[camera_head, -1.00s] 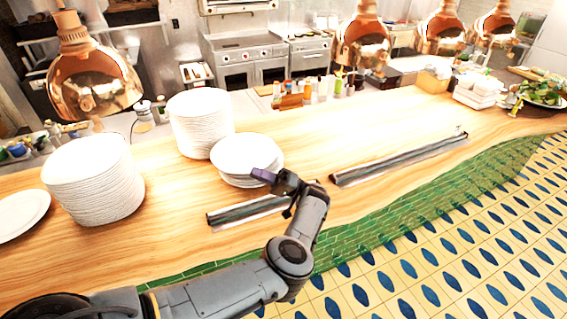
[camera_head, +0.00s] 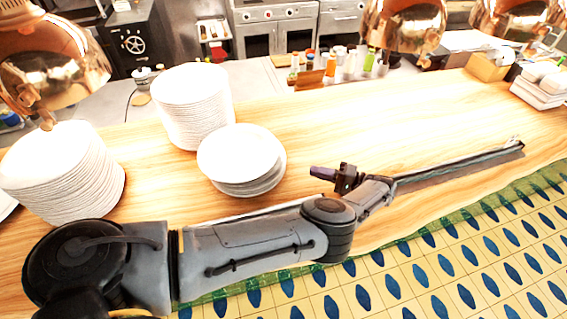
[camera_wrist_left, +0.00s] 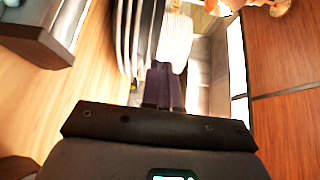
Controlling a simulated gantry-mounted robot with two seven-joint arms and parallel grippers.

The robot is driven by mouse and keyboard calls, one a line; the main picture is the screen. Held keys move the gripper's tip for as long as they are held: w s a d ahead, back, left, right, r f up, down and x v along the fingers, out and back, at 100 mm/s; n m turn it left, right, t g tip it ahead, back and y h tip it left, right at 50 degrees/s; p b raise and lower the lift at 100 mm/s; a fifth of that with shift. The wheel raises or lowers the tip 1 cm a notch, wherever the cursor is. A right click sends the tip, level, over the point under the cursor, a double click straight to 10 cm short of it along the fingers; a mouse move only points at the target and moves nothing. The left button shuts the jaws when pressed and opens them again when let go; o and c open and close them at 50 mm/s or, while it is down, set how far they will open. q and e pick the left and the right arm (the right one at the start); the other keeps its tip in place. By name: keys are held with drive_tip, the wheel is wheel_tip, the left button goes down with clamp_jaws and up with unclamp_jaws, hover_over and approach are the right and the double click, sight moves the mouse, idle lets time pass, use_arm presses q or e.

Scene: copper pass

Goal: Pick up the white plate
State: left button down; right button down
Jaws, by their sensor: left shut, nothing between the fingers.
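White plates stand in stacks on the wooden counter (camera_head: 330,130). A short stack of white plates (camera_head: 240,155) is in the middle of the head view, with a tall stack (camera_head: 195,105) behind it and another tall stack (camera_head: 65,175) at the left. My left gripper (camera_head: 314,172) is shut and empty, a little to the right of the short stack in the picture and apart from it. In the left wrist view the closed fingers (camera_wrist_left: 163,85) point toward plate edges (camera_wrist_left: 135,35), seen side-on. My right gripper is not in view.
Copper heat lamps (camera_head: 405,25) hang over the counter. A dark metal strip (camera_head: 460,165) lies along the front edge at the right. Bottles (camera_head: 350,62) stand behind the counter.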

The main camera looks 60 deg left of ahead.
use_arm(q)
drive_tip(key=shift+s+a+p, duration=1.1)
drive_tip(key=shift+s+p, duration=0.15)
drive_tip(key=shift+s, duration=0.35)
drive_tip(key=shift+s+a+p, duration=1.05)
drive_tip(key=shift+s+p, duration=0.25)
drive_tip(key=shift+s, duration=0.35)
drive_tip(key=shift+s+a+p, duration=1.1)
drive_tip(key=shift+s+p, duration=0.15)
drive_tip(key=shift+s, duration=0.35)
drive_tip(key=shift+a+r, duration=0.1)
